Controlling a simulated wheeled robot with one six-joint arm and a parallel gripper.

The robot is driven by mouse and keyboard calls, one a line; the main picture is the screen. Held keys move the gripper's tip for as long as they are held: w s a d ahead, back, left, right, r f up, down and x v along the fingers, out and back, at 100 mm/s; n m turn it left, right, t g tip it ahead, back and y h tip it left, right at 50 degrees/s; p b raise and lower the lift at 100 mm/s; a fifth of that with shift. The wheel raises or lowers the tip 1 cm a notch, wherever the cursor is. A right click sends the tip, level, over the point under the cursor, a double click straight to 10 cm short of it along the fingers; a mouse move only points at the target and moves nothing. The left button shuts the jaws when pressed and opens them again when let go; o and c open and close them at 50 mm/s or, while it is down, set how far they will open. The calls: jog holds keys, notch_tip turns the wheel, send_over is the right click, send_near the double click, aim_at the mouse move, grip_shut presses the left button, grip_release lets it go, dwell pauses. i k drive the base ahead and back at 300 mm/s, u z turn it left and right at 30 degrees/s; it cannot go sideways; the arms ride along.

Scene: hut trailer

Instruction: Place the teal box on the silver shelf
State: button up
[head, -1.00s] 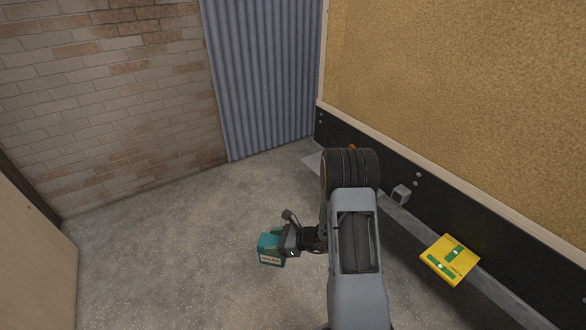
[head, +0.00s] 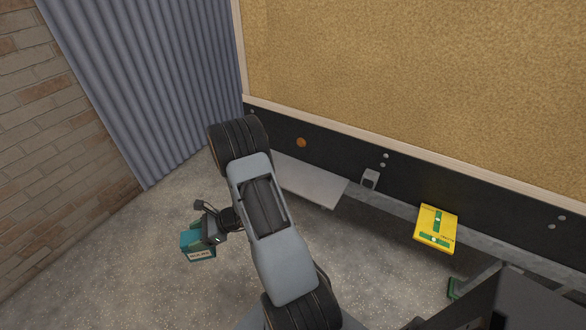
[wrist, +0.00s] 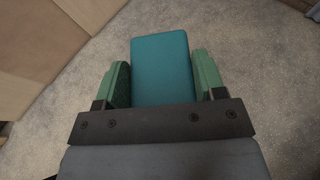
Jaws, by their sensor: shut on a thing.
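The teal box (head: 198,246) is in my gripper (head: 206,238), at the lower left of the head view, with a pale label on its side. In the wrist view the teal box (wrist: 161,70) sits between the two green fingers of my gripper (wrist: 163,80), which is shut on it. It is held above the speckled floor. The silver shelf (head: 312,184) is a flat grey plate low along the black panel, to the right of my gripper and partly hidden behind my arm. Its visible top is bare.
A yellow box with green marks (head: 436,230) is at the right by the black panel (head: 330,150). A small grey block (head: 370,179) is beside the shelf's right end. A corrugated blue-grey sheet (head: 150,80) and brick wall (head: 50,130) close off the left. Floor around the teal box is clear.

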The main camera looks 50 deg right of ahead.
aim_at(295, 176)
jog(key=z, duration=0.8)
jog(key=i, duration=0.95)
jog(key=z, duration=0.9)
